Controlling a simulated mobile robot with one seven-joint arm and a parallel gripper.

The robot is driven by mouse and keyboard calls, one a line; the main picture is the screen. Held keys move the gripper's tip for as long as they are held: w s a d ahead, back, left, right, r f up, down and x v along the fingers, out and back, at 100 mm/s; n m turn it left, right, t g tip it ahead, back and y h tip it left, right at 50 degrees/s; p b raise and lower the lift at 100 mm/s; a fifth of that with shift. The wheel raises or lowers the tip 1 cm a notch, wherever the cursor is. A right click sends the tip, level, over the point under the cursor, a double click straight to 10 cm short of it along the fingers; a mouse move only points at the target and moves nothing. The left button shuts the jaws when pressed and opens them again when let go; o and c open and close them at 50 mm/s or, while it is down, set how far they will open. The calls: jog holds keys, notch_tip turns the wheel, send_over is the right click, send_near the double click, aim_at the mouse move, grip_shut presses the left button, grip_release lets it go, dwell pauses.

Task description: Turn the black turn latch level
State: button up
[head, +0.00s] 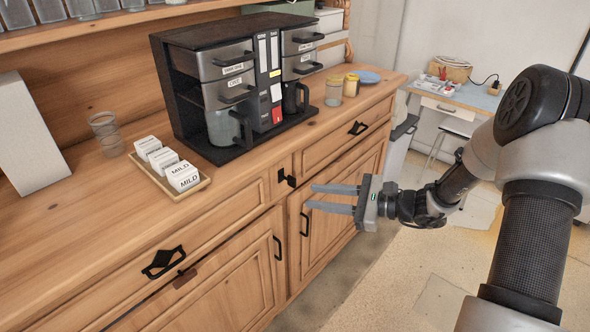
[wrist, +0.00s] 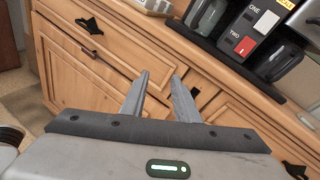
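The black turn latch (head: 288,179) is a small dark piece on the wooden upright between the two drawers, just above the cabinet doors. Its exact angle is too small to tell. My gripper (head: 311,197) is in front of the dresser, just right of and slightly below the latch in the head view. Its two grey fingers are apart with nothing between them. In the wrist view my gripper (wrist: 160,77) points at the dresser front. A small dark piece, probably the latch (wrist: 194,93), shows beside the right finger and is partly hidden by it.
A brown latch (head: 185,279) sits below the left drawer's black handle (head: 163,262). Black door handles (head: 304,224) stand out from the front. A coffee dispenser (head: 235,90) and a tray of white boxes (head: 206,186) stand on top. Open floor lies to the right.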

aim_at(296, 181)
jog(key=w+d+f+m+t, duration=0.5)
jog(key=w+f+m+t, duration=0.15)
jog(key=f+m, duration=0.2)
jog(key=shift+n+h, duration=0.3)
jog(key=shift+n, duration=0.15)
jog(key=x, duration=1.7)
jog(key=shift+s+a+f, duration=0.1)
jog(key=shift+a+f, duration=0.1)
grip_shut()
